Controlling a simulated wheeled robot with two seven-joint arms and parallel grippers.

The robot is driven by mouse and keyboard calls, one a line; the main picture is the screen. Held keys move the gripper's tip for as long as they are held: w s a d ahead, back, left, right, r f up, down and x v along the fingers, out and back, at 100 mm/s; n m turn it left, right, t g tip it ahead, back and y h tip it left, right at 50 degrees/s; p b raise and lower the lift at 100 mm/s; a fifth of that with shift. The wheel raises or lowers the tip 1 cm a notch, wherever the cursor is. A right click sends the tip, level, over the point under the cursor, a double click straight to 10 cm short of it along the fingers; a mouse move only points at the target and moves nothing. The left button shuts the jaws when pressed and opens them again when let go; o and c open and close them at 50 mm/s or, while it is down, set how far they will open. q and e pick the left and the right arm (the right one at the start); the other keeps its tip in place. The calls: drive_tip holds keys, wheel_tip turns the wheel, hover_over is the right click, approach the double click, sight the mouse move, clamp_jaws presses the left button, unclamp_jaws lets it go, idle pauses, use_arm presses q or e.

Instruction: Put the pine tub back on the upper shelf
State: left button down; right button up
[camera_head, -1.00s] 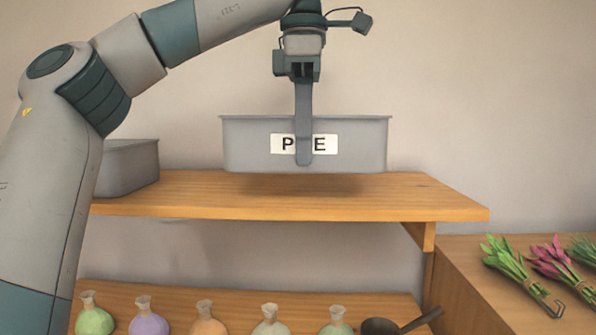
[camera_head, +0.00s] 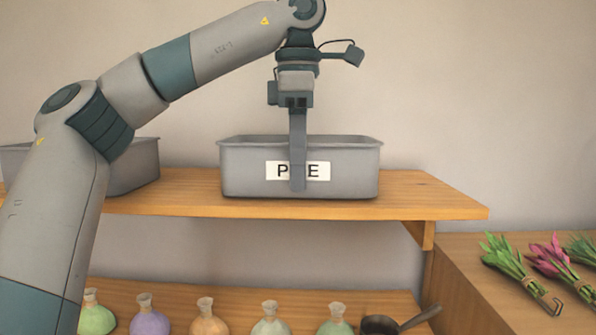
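The pine tub (camera_head: 350,170) is a grey open tub with a white label, of which "P" and "E" show around my finger. It is upright on the upper shelf (camera_head: 420,202), with its base at the board near the front edge. My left gripper (camera_head: 298,170) comes down from above at the tub's front wall. One finger lies over the label outside; the other is hidden behind the wall, so the gripper appears shut on that wall. My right gripper is not in view.
Another grey tub (camera_head: 135,166) stands on the shelf at the left, partly behind my arm. The shelf right of the pine tub is clear. Below are several round flasks (camera_head: 270,318) and a dark pan (camera_head: 380,324). Herb bundles (camera_head: 510,258) lie on the right counter.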

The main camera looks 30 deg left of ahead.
use_arm(q)
drive_tip(key=shift+d+f, duration=0.1)
drive_tip(key=shift+f, duration=0.2)
drive_tip(key=c, duration=2)
unclamp_jaws()
drive_tip(key=shift+r, duration=6.15)
